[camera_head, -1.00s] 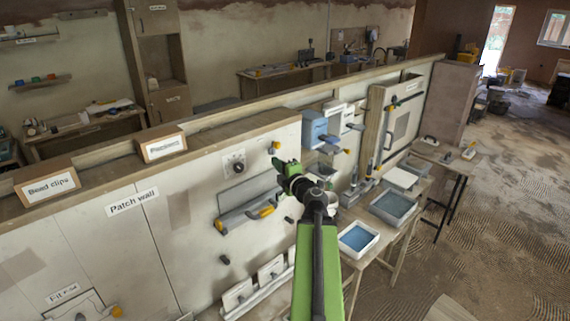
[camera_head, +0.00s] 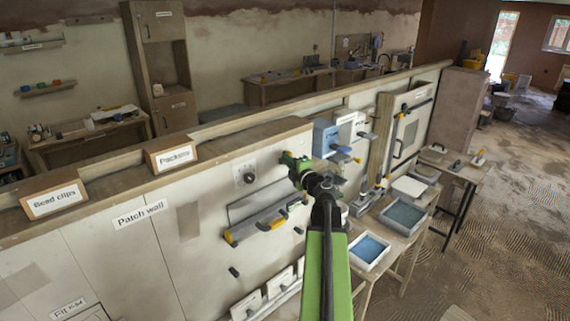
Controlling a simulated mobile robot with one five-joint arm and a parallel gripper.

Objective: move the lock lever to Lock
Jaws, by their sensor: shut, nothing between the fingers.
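My gripper (camera_head: 287,159) is shut and empty, in front of the upper right part of the pale patch wall (camera_head: 125,250). I cannot pick out the lock lever for certain, and no Lock mark is legible. A small yellow-tipped part on the wall that showed earlier is now hidden behind my gripper. Whether the gripper touches it cannot be told. A round dial (camera_head: 245,175) is on the wall to the left of the gripper. A grey bar fixture (camera_head: 262,221) with yellow ends is below it.
A blue box (camera_head: 325,139) and a white box (camera_head: 348,131) with yellow-tipped levers are right of the gripper. Trays of blue (camera_head: 386,252) and grey (camera_head: 421,217) stand on the bench below. Packers (camera_head: 171,155) and Bead clips (camera_head: 54,200) boxes sit on the ledge. Floor at right is open.

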